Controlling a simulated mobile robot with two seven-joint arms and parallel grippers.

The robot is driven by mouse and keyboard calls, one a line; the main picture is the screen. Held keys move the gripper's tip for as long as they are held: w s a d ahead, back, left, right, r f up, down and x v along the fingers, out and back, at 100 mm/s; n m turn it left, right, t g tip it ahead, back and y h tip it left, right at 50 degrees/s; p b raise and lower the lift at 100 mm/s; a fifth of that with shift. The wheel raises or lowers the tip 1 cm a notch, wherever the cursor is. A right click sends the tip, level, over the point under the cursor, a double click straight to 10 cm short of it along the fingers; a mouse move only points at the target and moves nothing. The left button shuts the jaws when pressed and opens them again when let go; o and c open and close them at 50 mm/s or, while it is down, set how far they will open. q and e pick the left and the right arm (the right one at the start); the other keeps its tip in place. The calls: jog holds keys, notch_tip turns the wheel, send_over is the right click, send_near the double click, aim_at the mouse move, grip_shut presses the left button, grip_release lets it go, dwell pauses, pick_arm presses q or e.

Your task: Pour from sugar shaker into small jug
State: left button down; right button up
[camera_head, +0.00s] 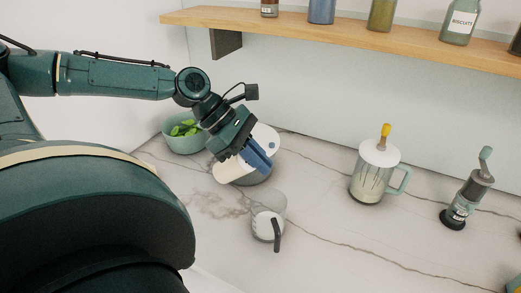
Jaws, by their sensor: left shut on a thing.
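My left gripper (257,158), with blue fingers, is shut on a pale, tilted thing that I take for the sugar shaker (229,172). The fingers and wrist hide part of it, and its outline merges with a white and grey shape behind. The small jug (266,222) stands upright on the counter below and slightly right of the gripper. It is pale and partly see-through, with a dark handle at its front right. The shaker is apart from the jug, up and to its left. No stream between them is visible. My right gripper is not in view.
A green bowl (176,143) of green leaves stands behind the left gripper. A lidded glass jug (367,185) with a yellow knob and a dark grinder (462,201) stand to the right. A wooden shelf (350,37) with bottles runs above.

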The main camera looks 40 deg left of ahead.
pick_arm(q)
jog(key=shift+r+t+h, duration=0.3)
jog(key=shift+h, duration=0.3)
jog(key=shift+r+h+b, duration=0.1)
jog(key=shift+h+b, duration=0.3)
jog(key=shift+h, duration=0.1)
jog(key=shift+r+t, duration=0.15)
jog(key=shift+t, duration=0.15)
